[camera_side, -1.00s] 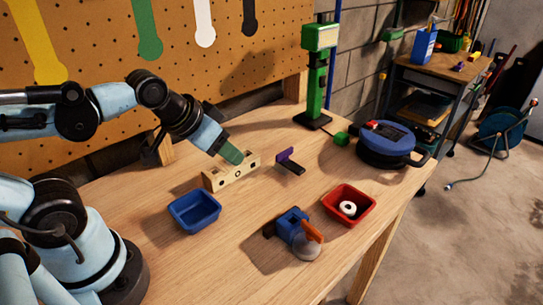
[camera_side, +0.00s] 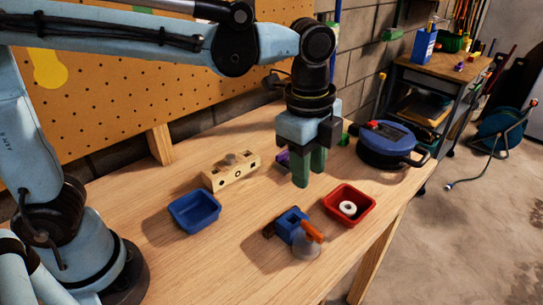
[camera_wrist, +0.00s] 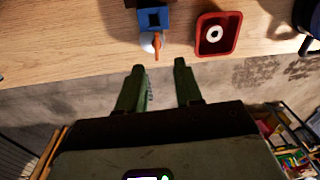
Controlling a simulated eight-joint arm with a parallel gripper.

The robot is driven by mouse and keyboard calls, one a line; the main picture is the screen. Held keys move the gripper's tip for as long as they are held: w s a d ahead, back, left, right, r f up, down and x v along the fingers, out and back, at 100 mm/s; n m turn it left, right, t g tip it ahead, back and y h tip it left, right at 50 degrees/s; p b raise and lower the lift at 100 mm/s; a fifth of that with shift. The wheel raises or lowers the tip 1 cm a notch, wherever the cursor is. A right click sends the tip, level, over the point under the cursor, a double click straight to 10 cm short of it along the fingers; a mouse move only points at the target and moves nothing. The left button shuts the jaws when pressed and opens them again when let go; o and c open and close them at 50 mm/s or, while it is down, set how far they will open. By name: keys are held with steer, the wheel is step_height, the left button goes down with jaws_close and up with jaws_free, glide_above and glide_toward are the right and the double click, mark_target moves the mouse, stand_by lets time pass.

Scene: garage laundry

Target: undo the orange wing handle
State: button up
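The orange wing handle (camera_side: 312,230) sits on a small blue fixture (camera_side: 290,226) near the table's front edge, beside a pale round part (camera_side: 306,248). In the wrist view the handle (camera_wrist: 157,46) points toward me, below the blue fixture (camera_wrist: 154,18), with the pale round part (camera_wrist: 147,43) at its left. My gripper (camera_side: 309,180) points down above the table, behind and above the handle, not touching it. In the wrist view its green fingers (camera_wrist: 159,66) are apart with nothing between them, and the handle lies just beyond the gap.
A red bin (camera_side: 367,213) with a white ring (camera_side: 348,207) stands right of the fixture. A blue bin (camera_side: 179,222) stands left. A wooden block (camera_side: 215,184) with a grey knob (camera_side: 231,158) and a purple item (camera_side: 282,157) lie behind. A blue reel (camera_side: 389,145) stands at right.

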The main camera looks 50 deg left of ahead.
mark_target(312, 228)
steer(key=f, duration=0.4)
steer(key=d+f+m, duration=0.1)
steer(key=f, duration=0.3)
steer(key=d+f+m, duration=0.1)
steer(key=f, duration=0.3)
steer(key=shift+d+f+g, duration=0.2)
steer(key=shift+f+g, duration=0.05)
steer(key=shift+g, duration=0.15)
jaws_close()
